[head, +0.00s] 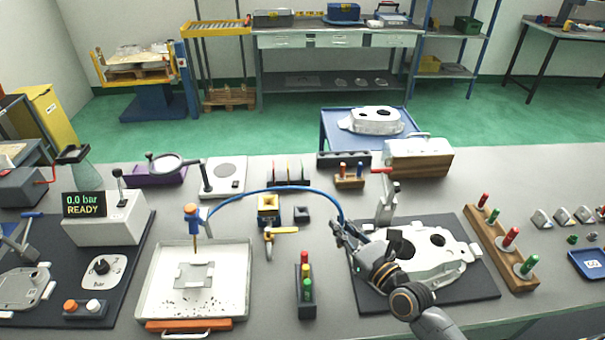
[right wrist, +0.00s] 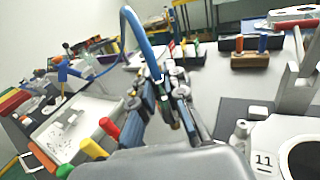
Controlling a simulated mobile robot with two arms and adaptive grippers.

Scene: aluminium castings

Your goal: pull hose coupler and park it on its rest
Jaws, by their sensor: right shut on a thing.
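My right gripper is shut on the hose's end; the coupler itself is mostly hidden between the fingers. In the right wrist view the hose (right wrist: 137,38) rises from between the fingers (right wrist: 165,85) and bends left. The gripper is above the left edge of the black mat, beside the aluminium casting (head: 452,260). I cannot tell which fixture is the coupler's rest. My left gripper is not in view.
A yellow-topped block (head: 268,203), a small dark block (head: 302,214) and a yellow-handled valve (head: 283,231) stand under the hose. A rack of coloured pegs (head: 305,290) is left of my arm. A clamp (head: 386,203) stands close behind the casting. Bare table lies around the blocks.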

